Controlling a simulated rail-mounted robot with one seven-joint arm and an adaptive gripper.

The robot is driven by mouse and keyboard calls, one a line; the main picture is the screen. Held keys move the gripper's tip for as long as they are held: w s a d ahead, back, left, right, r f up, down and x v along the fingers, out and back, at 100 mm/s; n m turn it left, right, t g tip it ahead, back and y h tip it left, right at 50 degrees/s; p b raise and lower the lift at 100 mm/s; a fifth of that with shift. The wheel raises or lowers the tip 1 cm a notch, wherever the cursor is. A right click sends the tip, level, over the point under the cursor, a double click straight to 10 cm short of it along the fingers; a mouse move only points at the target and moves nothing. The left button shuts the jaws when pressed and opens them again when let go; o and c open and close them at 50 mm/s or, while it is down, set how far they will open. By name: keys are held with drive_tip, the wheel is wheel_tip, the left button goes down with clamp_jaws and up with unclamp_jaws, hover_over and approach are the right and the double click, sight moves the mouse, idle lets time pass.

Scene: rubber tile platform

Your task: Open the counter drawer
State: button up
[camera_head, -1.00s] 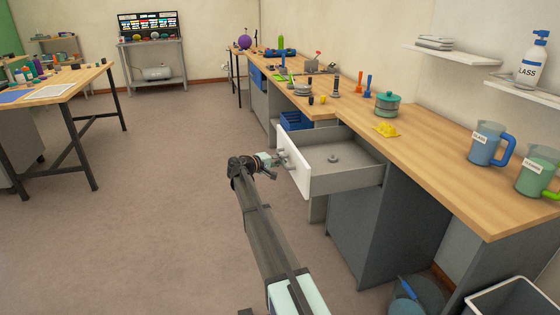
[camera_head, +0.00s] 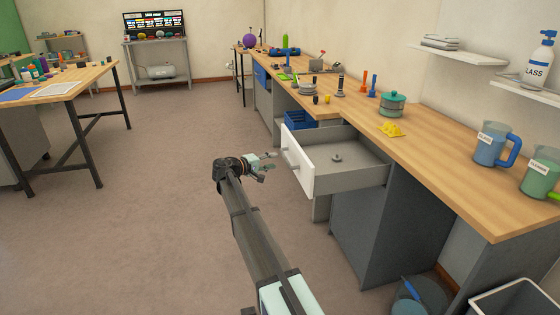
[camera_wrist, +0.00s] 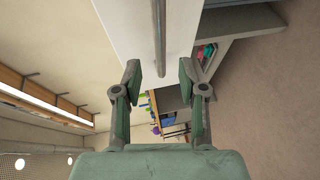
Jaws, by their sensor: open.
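The counter drawer (camera_head: 345,177) stands pulled out from under the wooden counter, with its grey inside showing and a small round grey object (camera_head: 337,158) on its floor. Its white front carries a bar handle (camera_head: 289,159). My gripper (camera_head: 270,161) is open and empty, just left of the handle and apart from it. In the wrist view the white drawer front (camera_wrist: 125,22) and the grey handle bar (camera_wrist: 159,40) lie beyond my open fingers (camera_wrist: 160,80).
The counter top (camera_head: 425,150) holds a teal pot (camera_head: 392,104), a yellow object (camera_head: 391,130) and two labelled jugs near its right end. A blue crate (camera_head: 299,120) is behind the drawer. A bin (camera_head: 515,300) stands at lower right. The floor left of my arm is clear.

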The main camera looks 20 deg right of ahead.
drive_tip(key=shift+v, duration=2.15)
drive_tip(key=s+a+f+g+y, duration=0.2)
drive_tip(key=s+f+y, duration=0.1)
drive_tip(key=s+f, duration=0.75)
drive_tip(key=s+a+f+g+y, duration=0.1)
drive_tip(key=s+a+f+y, duration=0.2)
drive_tip(key=s+f, duration=0.75)
drive_tip(key=s+a+f+g+y, duration=0.25)
drive_tip(key=s+f, duration=0.45)
drive_tip(key=f, duration=0.7)
drive_tip(key=s+a+f+m+g+y, duration=0.1)
drive_tip(key=s+a+f+g+y, duration=0.3)
drive_tip(key=s, duration=1.1)
drive_tip(key=s+a+f+g+y, duration=0.1)
drive_tip(key=s+f, duration=0.4)
drive_tip(key=s, duration=1)
drive_tip(key=s+a+f+m+g+y, duration=0.1)
drive_tip(key=s+a+f+g+y, duration=0.3)
drive_tip(key=s, duration=1.1)
wheel_tip(320, 180, up, 14)
drive_tip(key=w+d+t+h+p, duration=0.1)
drive_tip(key=w+t+h+p, duration=0.1)
drive_tip(key=p, duration=1.4)
drive_tip(key=shift+f+t+p, duration=0.2)
drive_tip(key=shift+t+p, duration=0.2)
drive_tip(key=shift+t, duration=0.35)
